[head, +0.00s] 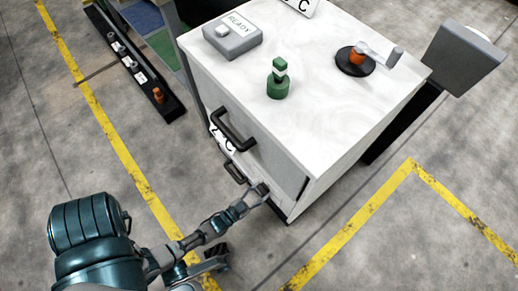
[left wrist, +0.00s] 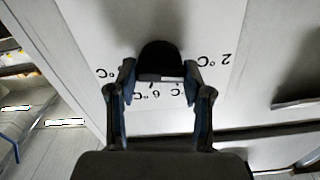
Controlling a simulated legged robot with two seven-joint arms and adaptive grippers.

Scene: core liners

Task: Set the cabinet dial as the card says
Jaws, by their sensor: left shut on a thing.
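The white cabinet (head: 330,100) fills the middle of the head view. The dial (left wrist: 160,58) is a dark round-topped knob on its front, in the left wrist view. Temperature marks, among them 6 °C and 2 °C (left wrist: 226,60), lie around it upside down. My left gripper (left wrist: 160,74) has one finger on each side of the knob and is shut on it. In the head view this gripper (head: 255,191) is at the lower cabinet front, with the dial hidden. A white card (head: 300,5) ending in C is cut off at the top edge. My right gripper is not in view.
On the cabinet top are a grey READY box (head: 233,36), a green bottle-like piece (head: 278,82) and a crank with an orange hub (head: 357,56). Black handles (head: 235,128) stick out of the front. A dark rack (head: 128,58) lies at left.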

